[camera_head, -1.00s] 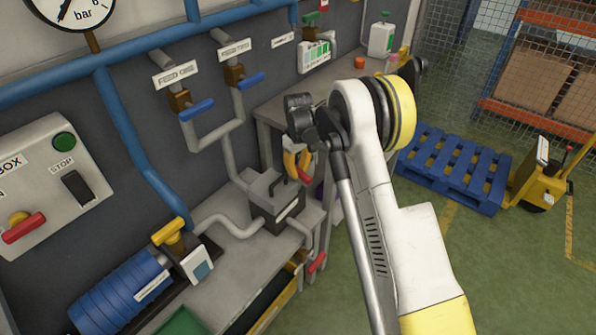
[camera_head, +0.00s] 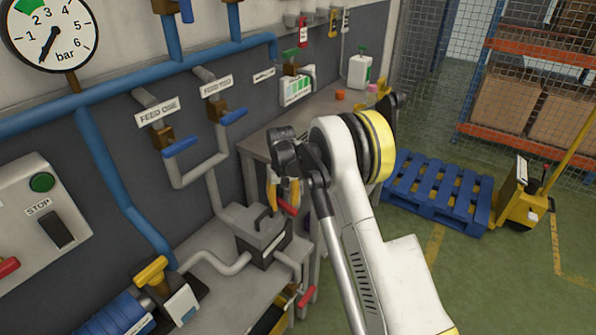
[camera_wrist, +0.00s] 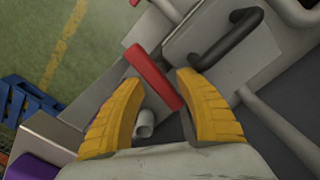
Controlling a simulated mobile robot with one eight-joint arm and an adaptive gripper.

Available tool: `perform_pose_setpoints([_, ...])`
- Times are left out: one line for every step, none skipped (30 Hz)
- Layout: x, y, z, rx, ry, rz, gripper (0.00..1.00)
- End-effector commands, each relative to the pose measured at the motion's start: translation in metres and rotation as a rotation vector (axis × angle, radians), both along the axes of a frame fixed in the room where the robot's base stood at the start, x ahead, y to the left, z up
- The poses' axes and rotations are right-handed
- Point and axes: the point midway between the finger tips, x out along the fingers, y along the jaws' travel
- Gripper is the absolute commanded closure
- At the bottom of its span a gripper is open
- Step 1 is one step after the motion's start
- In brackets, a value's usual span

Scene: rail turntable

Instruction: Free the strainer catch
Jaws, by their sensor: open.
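The strainer is a grey box (camera_head: 258,240) on the bench, with a black loop handle (camera_wrist: 232,40) on its lid. The red catch lever (camera_wrist: 152,78) shows in the wrist view between my fingertips, with visible space beside it. It also shows in the head view as a small red bar (camera_head: 287,207) at the upper right of the box. My gripper (camera_wrist: 158,82) is open, its yellow ribbed fingers on either side of the lever. In the head view my gripper (camera_head: 283,190) is above the box, partly hidden by my arm. Contact with the lever cannot be told.
Grey pipes (camera_head: 215,262) join the box. Another red handle (camera_head: 307,296) is low at the bench front. Blue-handled feed valves (camera_head: 180,147) are on the wall behind. A blue pallet (camera_head: 437,190) and yellow pallet truck (camera_head: 525,205) stand on the floor to the right.

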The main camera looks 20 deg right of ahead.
Motion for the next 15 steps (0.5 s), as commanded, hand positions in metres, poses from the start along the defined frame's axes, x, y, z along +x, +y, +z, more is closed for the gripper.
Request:
perform_pose_setpoints([0.0000, 0.0002, -0.0007, 0.000, 0.000, -0.071, 0.59])
perform_pose_setpoints([0.0000, 0.0002, -0.0007, 0.000, 0.000, -0.121, 0.59])
perform_pose_setpoints([0.0000, 0.0002, -0.0007, 0.000, 0.000, -0.187, 0.59])
perform_pose_setpoints([-0.0001, 0.0002, -0.0007, 0.000, 0.000, -0.236, 0.59])
perform_pose_setpoints([-0.0001, 0.0002, -0.0008, 0.000, 0.000, -0.286, 0.59])
perform_pose_setpoints([-0.0001, 0.0002, -0.0008, 0.000, 0.000, -0.352, 0.59])
perform_pose_setpoints([-0.0001, 0.0001, -0.0008, 0.000, 0.000, -0.402, 0.59])
perform_pose_setpoints([-0.0001, 0.0001, -0.0008, 0.000, 0.000, -0.451, 0.59])
perform_pose_setpoints([-0.0002, 0.0001, -0.0008, 0.000, 0.000, -0.517, 0.59])
perform_pose_setpoints([-0.0002, 0.0001, -0.0009, 0.000, 0.000, -0.567, 0.59])
perform_pose_setpoints([-0.0002, 0.0001, -0.0009, 0.000, 0.000, -0.616, 0.59])
perform_pose_setpoints([-0.0002, 0.0001, -0.0009, 0.000, 0.000, -0.682, 0.59])
perform_pose_setpoints([-0.0001, 0.0001, -0.0009, 0.000, 0.000, -0.732, 0.59])
perform_pose_setpoints([-0.0001, 0.0001, -0.0009, 0.000, 0.000, -0.782, 0.59])
perform_pose_setpoints([-0.0002, 0.0000, -0.0008, 0.000, 0.000, -0.848, 0.59])
